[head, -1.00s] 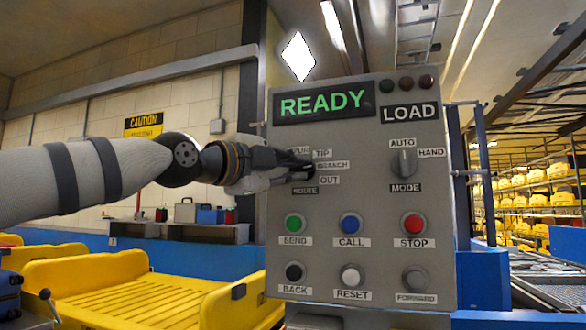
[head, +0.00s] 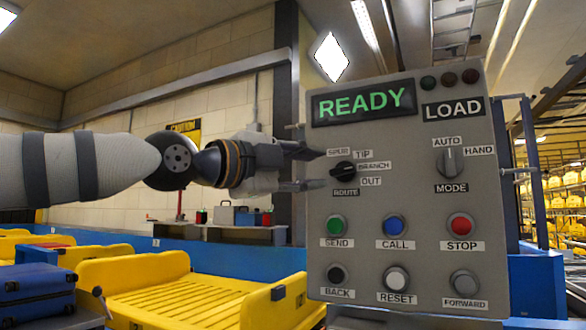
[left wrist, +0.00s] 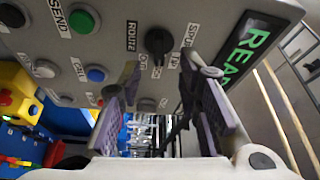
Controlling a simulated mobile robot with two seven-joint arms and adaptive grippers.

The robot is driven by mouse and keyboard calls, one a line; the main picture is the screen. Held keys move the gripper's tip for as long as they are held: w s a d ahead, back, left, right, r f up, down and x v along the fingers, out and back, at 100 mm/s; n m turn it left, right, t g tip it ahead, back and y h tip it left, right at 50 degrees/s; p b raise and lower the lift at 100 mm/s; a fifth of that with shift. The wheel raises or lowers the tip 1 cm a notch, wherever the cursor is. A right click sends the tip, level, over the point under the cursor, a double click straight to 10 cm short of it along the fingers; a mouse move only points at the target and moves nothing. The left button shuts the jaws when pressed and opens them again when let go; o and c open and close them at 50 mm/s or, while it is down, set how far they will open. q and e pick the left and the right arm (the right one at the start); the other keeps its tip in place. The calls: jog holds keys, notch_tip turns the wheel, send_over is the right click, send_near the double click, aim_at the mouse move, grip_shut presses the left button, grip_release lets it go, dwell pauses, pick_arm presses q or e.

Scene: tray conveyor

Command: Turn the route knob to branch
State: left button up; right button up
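The black route knob (head: 344,171) is on the grey control panel (head: 415,205), with SPUR, TIP, BRANCH and OUT labels around it. Its grip bar lies nearly level, with its right end towards the BRANCH label (head: 375,166). Which end is the pointer is too small to tell. My left gripper (head: 308,168) is open and empty, just left of the knob and apart from it. In the left wrist view the knob (left wrist: 158,41) shows beyond the two spread fingers (left wrist: 162,92). My right gripper is in neither view.
The mode knob (head: 450,162) and several push buttons, such as the green SEND button (head: 336,225), share the panel. The display (head: 364,101) reads READY, with LOAD beside it. Yellow trays (head: 190,295) and a blue case (head: 38,292) are at lower left.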

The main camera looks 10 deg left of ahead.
pick_arm(q)
jog(key=v, duration=0.5)
jog(key=shift+s+a+f, duration=0.1)
jog(key=shift+s+a, duration=0.15)
